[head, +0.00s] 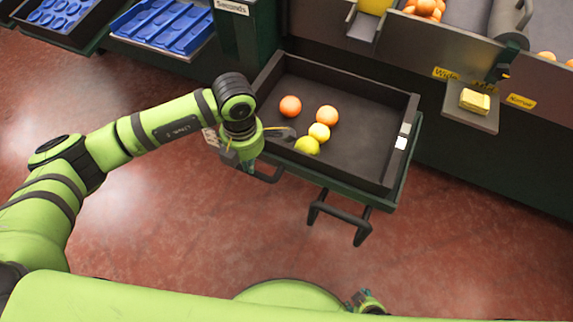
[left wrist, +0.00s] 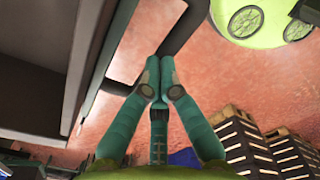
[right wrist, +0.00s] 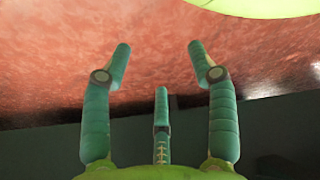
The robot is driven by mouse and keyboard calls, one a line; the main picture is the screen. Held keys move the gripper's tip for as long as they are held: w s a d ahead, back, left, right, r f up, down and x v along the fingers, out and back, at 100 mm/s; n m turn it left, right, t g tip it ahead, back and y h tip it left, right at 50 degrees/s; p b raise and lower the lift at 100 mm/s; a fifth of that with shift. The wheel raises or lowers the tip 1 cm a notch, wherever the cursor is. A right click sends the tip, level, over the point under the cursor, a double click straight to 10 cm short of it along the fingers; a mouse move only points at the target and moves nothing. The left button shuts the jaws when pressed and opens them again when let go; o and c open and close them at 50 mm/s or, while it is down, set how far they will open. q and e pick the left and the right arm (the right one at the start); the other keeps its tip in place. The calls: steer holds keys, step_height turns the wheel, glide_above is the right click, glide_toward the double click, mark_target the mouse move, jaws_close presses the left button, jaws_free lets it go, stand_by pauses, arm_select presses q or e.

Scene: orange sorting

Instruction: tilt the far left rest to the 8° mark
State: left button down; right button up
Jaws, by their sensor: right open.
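A dark crate rest (head: 385,180) with a green edge stands in the middle of the head view, holding oranges and yellow fruit. No 8° mark is readable.
Blue trays (head: 165,27) stand at the upper left beside a "Seconds" sign (head: 232,7). A yellow block (head: 475,101) lies on a small shelf at the right. Red floor in front is clear.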

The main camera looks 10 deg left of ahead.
arm_select(q)
steer(key=shift+f, duration=0.25)
arm_select(e)
steer(key=shift+w+a, duration=0.1)
steer(key=shift+w, duration=0.55)
arm_select(q)
steer(key=shift+f+b, duration=0.3)
steer(key=shift+b, duration=0.2)
arm_select(e)
steer(key=shift+w+f, duration=0.1)
steer(key=shift+w, duration=0.4)
steer(key=shift+w+t, duration=0.1)
steer(key=shift+t, duration=0.2)
arm_select(q)
steer(key=shift+r+p, duration=1.15)
steer(key=shift+r, duration=0.4)
step_height(320, 180, up, 6)
steer(key=p, duration=0.3)
steer(key=shift+p, duration=0.35)
arm_select(e)
step_height(320, 180, up, 6)
